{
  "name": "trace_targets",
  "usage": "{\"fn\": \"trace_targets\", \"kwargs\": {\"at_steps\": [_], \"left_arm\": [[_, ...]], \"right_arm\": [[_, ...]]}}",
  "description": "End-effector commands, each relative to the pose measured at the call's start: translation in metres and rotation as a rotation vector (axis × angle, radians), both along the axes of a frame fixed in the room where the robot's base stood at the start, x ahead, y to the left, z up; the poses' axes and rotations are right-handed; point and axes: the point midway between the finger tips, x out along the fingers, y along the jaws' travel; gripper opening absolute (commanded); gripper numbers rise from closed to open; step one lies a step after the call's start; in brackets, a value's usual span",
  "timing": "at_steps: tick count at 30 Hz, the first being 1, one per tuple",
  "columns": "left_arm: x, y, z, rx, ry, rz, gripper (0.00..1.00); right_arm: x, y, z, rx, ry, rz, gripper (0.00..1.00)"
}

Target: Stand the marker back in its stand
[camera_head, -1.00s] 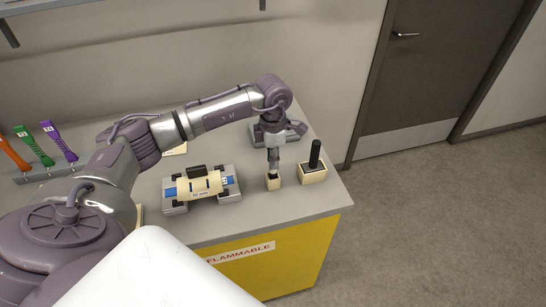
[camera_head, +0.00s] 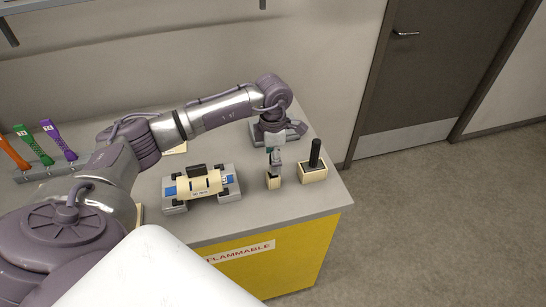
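My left arm reaches in from the left, and its gripper (camera_head: 275,163) points down over a small beige block (camera_head: 273,182) near the right end of the counter. The fingers are too small to tell whether they are open or shut. A dark part shows between the fingertips and the block; I cannot tell if it is finger or a held thing. Just right of it, a thick black cylinder (camera_head: 315,153) stands upright in a larger beige block (camera_head: 313,174). I cannot tell for sure which of these is the marker or its stand. My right gripper is not in view.
A grey cradle (camera_head: 175,207) holding a cream cylinder (camera_head: 207,184) with blue ends sits left of the blocks. A grey device (camera_head: 296,130) stands behind. Orange, green and purple (camera_head: 59,140) handled tools stand at far left. The counter's front edge (camera_head: 300,221) is clear.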

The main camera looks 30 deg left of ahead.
Motion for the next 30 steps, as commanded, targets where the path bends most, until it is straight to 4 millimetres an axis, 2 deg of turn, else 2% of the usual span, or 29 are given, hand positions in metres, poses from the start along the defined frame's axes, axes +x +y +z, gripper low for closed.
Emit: {"fn": "trace_targets", "kwargs": {"at_steps": [11, 30], "left_arm": [[0.000, 0.000, 0.002, 0.000, 0.000, 0.000, 0.74], [0.001, 0.000, 0.046, 0.001, -0.001, 0.000, 0.74]], "right_arm": [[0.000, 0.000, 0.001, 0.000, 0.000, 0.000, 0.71], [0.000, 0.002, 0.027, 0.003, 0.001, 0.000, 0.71]]}}
